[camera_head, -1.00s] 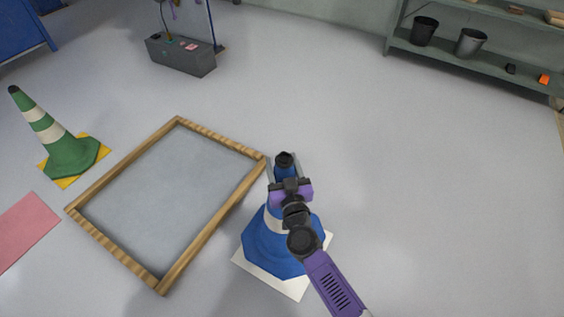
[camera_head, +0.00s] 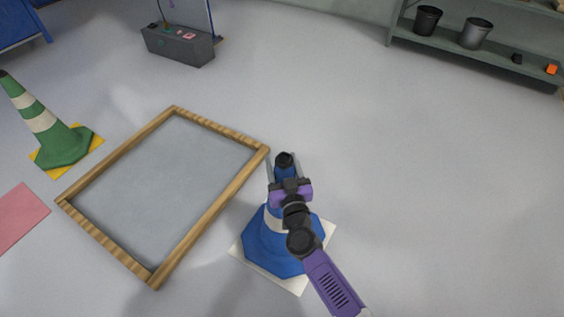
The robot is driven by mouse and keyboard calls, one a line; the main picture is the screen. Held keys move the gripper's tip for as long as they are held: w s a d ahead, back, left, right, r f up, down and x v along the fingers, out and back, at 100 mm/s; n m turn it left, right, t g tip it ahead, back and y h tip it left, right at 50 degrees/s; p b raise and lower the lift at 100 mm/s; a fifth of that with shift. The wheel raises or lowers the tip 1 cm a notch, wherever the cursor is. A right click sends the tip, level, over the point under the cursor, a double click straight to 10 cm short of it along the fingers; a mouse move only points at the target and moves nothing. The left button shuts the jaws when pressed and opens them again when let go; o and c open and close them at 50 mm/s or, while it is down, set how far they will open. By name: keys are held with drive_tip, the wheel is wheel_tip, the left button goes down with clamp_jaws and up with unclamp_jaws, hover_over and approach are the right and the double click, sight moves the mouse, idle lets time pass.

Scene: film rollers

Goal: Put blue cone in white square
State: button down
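The blue cone (camera_head: 262,243), with a pale band and a dark tip, stands upright over the white square (camera_head: 295,284). The square's corners show around the cone's blue base. I cannot tell whether the base touches the square or hangs just above it. My gripper (camera_head: 284,170) is at the cone's upper part, one finger on each side of the neck just below the tip, and seems shut on it. My purple and black arm hides part of the cone's right side.
A wooden-framed grey panel (camera_head: 245,177) lies just left of the cone. A green cone (camera_head: 62,148) stands on a yellow square (camera_head: 48,170) at far left, above a pink square (camera_head: 18,215). A grey box (camera_head: 180,47) and a shelf (camera_head: 480,56) are at the back. The right floor is clear.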

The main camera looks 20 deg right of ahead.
drive_tip(key=shift+w+f+b, duration=0.1)
drive_tip(key=shift+f+b, duration=0.25)
drive_tip(key=shift+f, duration=0.25)
drive_tip(key=shift+c, duration=2.3)
unclamp_jaws()
drive_tip(key=shift+f, duration=0.3)
